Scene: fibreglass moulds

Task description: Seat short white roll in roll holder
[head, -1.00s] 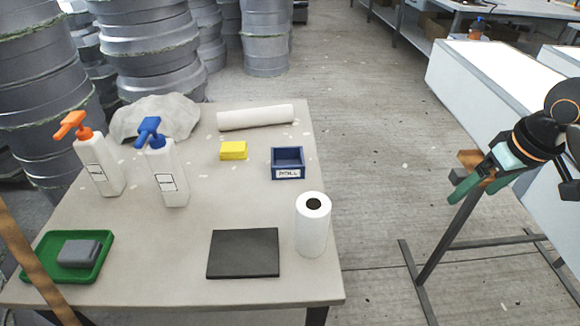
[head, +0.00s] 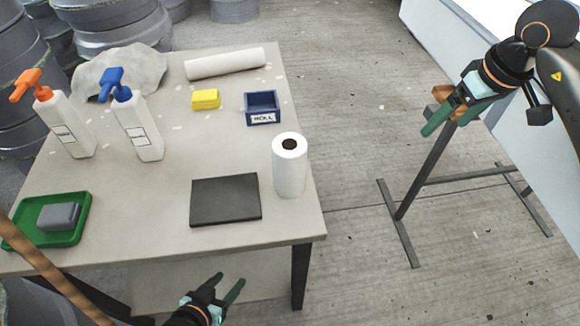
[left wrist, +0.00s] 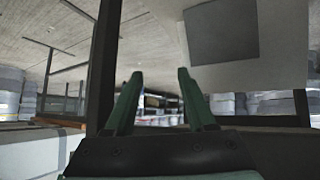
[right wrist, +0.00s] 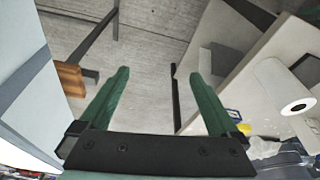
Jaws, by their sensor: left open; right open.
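The short white roll (head: 289,168) stands upright near the table's right edge, its dark core facing up. It also shows at the right of the right wrist view (right wrist: 284,88). The roll holder, a blue open box labelled ROLL (head: 262,108), sits behind the roll and is empty. My left gripper (head: 228,284) is open and empty in front of the table's front edge, below its top. My right gripper (head: 437,110) is open and empty, off the table to the right, well apart from the roll.
On the table (head: 150,215) are a dark flat pad (head: 226,200), a yellow block (head: 206,99), a longer white roll (head: 225,63), two pump bottles (head: 137,125) and a green tray (head: 78,232) with a grey block.

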